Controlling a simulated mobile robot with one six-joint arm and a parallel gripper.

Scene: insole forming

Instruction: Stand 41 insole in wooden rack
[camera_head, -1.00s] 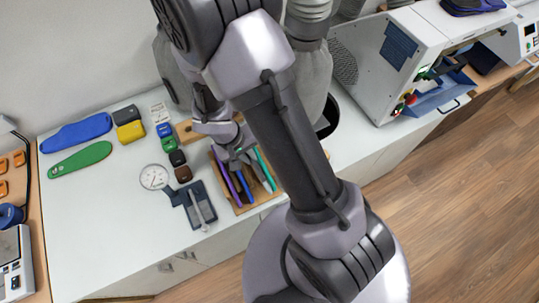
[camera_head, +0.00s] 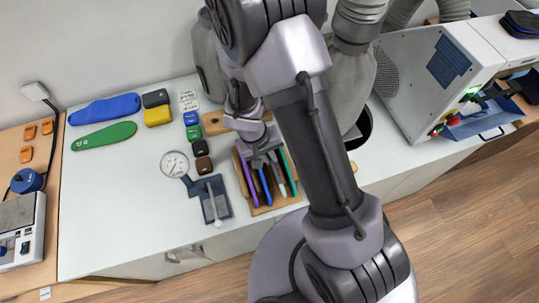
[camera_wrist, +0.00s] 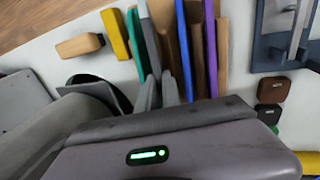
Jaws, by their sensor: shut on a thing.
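The wooden rack (camera_head: 241,184) stands on the white bench with a purple insole (camera_head: 247,172), a blue insole (camera_head: 265,186) and a green insole (camera_head: 290,172) upright in it. My gripper (camera_head: 268,158) is low over the rack, pointing down. It is shut on what looks like a thin grey insole (camera_head: 281,178), upright between the blue and green ones. In the wrist view my fingers (camera_wrist: 159,92) sit between the green insole (camera_wrist: 138,45) and the blue insole (camera_wrist: 184,50). The held insole is mostly hidden, and no size number is readable on it.
A blue insole (camera_head: 104,108) and a green insole (camera_head: 104,136) lie flat at the left. A dial gauge (camera_head: 174,164), a dark tool holder (camera_head: 222,205) and several small coloured blocks (camera_head: 191,118) stand left of the rack. A grey machine (camera_head: 425,90) stands to the right.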

